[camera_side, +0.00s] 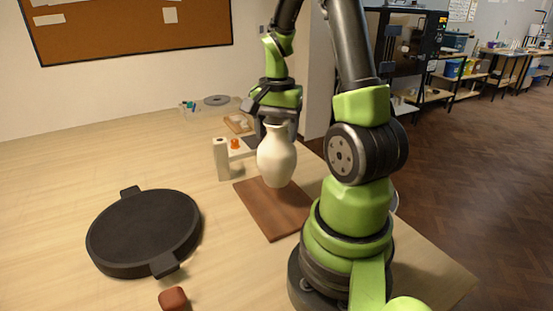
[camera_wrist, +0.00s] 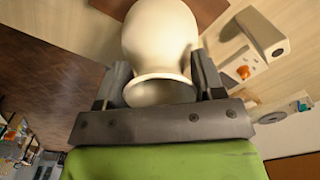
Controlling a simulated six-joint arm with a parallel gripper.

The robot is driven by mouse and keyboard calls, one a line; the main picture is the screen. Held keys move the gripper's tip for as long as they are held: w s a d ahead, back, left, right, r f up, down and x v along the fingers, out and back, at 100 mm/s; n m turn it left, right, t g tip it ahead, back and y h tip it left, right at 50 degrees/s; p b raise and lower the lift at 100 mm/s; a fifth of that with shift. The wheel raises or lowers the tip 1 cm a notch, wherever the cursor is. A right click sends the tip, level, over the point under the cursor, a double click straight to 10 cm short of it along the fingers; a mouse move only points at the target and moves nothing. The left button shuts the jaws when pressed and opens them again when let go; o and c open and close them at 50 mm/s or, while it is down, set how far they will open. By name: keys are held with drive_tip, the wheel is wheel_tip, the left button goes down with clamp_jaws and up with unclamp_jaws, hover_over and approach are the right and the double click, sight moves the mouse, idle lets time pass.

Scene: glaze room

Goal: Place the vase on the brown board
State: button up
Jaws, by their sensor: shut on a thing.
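The cream vase (camera_side: 277,158) is upright in the side view, its neck between the fingers of my gripper (camera_side: 276,122). My gripper is shut on it. The vase hangs over the brown board (camera_side: 272,217), which lies flat on the table. Its base appears near the board's far part; I cannot tell whether it touches. In the wrist view the vase (camera_wrist: 160,45) fills the top middle, its open mouth toward the camera, between the two fingers of my gripper (camera_wrist: 162,85). A corner of the brown board (camera_wrist: 207,10) shows behind it.
A round black turntable (camera_side: 145,230) stands at left on the table, with a small reddish-brown block (camera_side: 173,299) in front. A cream upright block (camera_side: 221,159) and an orange piece (camera_side: 235,144) stand left of the vase. The table between turntable and board is clear.

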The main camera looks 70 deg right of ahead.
sight(277, 151)
drive_tip(key=shift+f, duration=2.5)
drive_tip(key=o, duration=1.6)
drive_tip(key=shift+f, duration=0.15)
